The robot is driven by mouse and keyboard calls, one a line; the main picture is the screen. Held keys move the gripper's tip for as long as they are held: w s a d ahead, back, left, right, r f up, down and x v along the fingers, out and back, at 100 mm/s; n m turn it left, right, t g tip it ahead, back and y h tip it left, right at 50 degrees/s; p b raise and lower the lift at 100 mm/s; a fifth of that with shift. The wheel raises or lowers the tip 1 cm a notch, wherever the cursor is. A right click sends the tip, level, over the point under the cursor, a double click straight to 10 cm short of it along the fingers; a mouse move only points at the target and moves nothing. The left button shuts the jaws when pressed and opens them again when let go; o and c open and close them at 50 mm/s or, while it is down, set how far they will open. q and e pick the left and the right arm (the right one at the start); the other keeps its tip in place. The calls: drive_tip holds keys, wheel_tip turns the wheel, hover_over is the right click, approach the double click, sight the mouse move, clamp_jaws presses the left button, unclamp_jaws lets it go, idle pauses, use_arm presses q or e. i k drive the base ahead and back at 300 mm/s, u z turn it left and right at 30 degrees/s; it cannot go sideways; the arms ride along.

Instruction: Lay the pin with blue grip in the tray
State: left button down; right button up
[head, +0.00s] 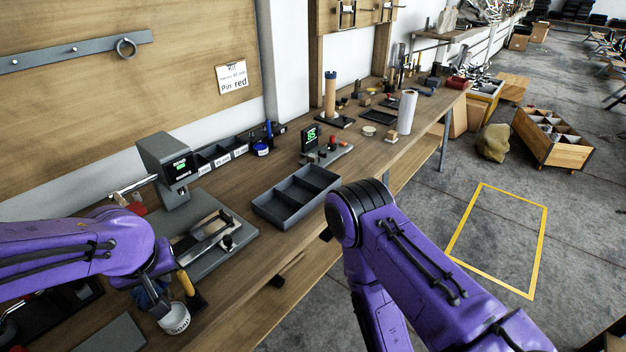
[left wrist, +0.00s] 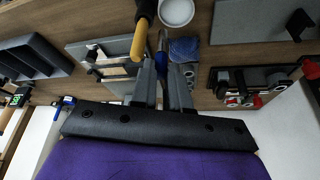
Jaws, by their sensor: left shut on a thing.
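The dark grey tray (head: 283,216), with three empty compartments, lies on the bench in the middle of the head view. It also shows at the upper left of the left wrist view (left wrist: 38,70). My left gripper (left wrist: 163,62) is shut on a slim thing with a bluish part, which seems to be the pin with blue grip (left wrist: 162,43). In the head view my left arm hides most of the gripper and the pin. The gripper is over the near left of the bench, apart from the tray. My right gripper is out of view.
A yellow-handled tool (head: 186,282), a white pot (head: 175,319) and a blue cloth-like thing (left wrist: 184,49) are close to the left gripper. A small green-display device (head: 311,138) stands behind the tray.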

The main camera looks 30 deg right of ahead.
sight(299, 198)
drive_tip(key=z, duration=1.35)
drive_tip(key=i, duration=0.85)
drive_tip(key=u, duration=0.15)
